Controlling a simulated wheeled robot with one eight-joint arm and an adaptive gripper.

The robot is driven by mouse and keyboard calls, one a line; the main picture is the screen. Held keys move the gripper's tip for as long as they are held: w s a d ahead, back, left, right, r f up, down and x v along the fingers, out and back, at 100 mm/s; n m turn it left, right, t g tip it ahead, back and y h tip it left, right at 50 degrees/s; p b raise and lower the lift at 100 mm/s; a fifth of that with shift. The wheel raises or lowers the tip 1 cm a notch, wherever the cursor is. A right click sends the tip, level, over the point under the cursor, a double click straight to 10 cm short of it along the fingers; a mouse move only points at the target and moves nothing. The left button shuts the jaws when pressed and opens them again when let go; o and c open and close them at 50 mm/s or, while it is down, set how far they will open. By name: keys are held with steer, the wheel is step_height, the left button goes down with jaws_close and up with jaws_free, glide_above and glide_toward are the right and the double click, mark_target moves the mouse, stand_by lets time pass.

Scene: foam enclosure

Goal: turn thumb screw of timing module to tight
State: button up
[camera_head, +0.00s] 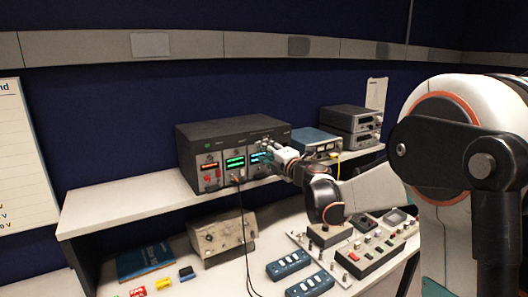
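A dark instrument rack (215,133) stands on the white shelf. Its front holds three modules with lit displays: red at the left (208,171), green in the middle (235,163) and cyan at the right (258,157). I cannot read which one is the timing module. My gripper (266,148) is at the front of the right-hand module, its fingers close to the panel and partly covering it. The thumb screw is too small or hidden to make out. I cannot tell whether the fingers touch anything or how far apart they are.
A blue-topped instrument (314,141) stands close right of my gripper, with stacked grey units (350,125) beyond. A black cable hangs from the middle module over the shelf edge (150,210). Below are a beige box (222,237), a control panel (370,252) and blue switch boxes (289,265).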

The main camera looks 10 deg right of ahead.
steer(key=v, duration=1)
steer(key=shift+s, duration=0.25)
